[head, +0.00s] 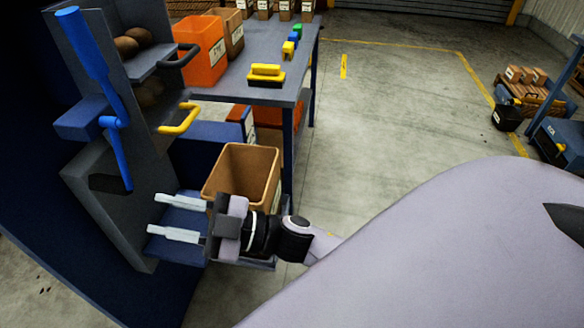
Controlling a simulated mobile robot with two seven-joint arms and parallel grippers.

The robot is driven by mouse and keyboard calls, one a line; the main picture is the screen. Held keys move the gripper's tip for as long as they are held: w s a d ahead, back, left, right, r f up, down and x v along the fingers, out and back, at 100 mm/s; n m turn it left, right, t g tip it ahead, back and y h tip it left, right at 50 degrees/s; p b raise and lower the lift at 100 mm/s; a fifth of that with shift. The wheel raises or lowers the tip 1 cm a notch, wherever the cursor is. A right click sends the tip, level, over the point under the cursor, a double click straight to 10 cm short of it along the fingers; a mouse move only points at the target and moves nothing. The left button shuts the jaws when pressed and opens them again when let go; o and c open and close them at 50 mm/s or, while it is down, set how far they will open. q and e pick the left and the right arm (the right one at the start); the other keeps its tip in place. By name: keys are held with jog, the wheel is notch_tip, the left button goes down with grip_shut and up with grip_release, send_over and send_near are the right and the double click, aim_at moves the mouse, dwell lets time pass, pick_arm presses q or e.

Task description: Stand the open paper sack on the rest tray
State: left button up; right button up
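The open brown paper sack (240,166) stands upright, mouth up, in the lower left of the head view. The blue rest tray (182,250) shows below and left of it, at the foot of the grey machine. My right gripper (153,214) is in front of the sack's lower part, over the tray. Its two pale fingers point left and are apart, with nothing between them. The gripper hides the sack's base, so I cannot tell whether it rests fully on the tray. My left gripper is not in view.
The grader (110,205) stands at the left with a blue lever (85,45) and a yellow handle (180,119). A grey table (255,40) behind the sack holds an orange bin (203,52) and a yellow brush (266,73). Open floor (390,110) lies right of the table.

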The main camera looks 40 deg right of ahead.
jog(key=s+d+f+m+t+h, duration=0.1)
jog(key=d+f+m+h, duration=0.45)
jog(key=f, duration=0.25)
jog(key=s+d+f+m+t+h, duration=0.1)
jog(key=d+f+m+h, duration=0.3)
jog(key=f+m+h, duration=0.25)
jog(key=s+d+f+m+g+h, duration=0.2)
jog(key=s+f+g, duration=0.3)
jog(key=s+f, duration=0.5)
notch_tip(320, 180, down, 2)
jog(key=shift+d+f+m+h, duration=0.25)
jog(key=shift+d+m+h, duration=0.05)
jog(key=shift+d+h, duration=0.35)
